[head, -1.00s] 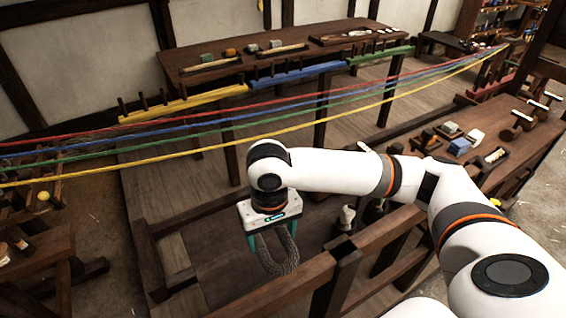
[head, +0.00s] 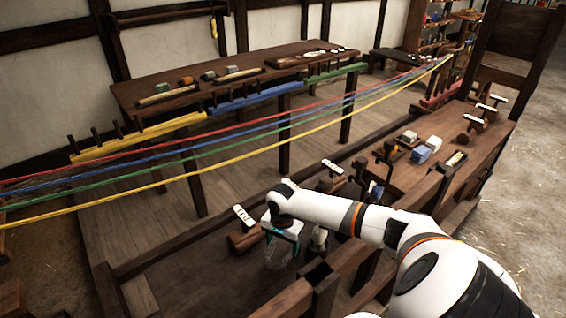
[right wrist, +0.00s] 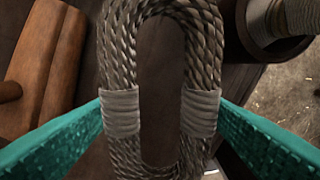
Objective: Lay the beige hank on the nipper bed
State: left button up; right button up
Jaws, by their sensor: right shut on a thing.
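The hank (right wrist: 120,55) is a long loop of twisted grey-beige rope with two pale bindings. It hangs in my right gripper (head: 282,240), whose teal fingers press on the bindings from both sides in the right wrist view. In the head view the hank (head: 278,256) hangs small and low below the gripper, above the dark timber frame. A brown wooden piece with a rounded bar (head: 246,238) and a white label lies just left of the gripper; I cannot tell whether it is the nipper bed. My left gripper is not in view.
Colored ropes (head: 200,150) run taut across the space behind my arm. A long table (head: 250,75) with tools stands at the back. A bench (head: 470,150) with blocks and labelled wooden pieces stands at the right. A pale bottle-like item (head: 319,238) stands close right of the gripper.

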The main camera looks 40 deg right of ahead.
jog(key=shift+f, duration=3.5)
jog(key=shift+f, duration=0.15)
jog(key=o, duration=1.1)
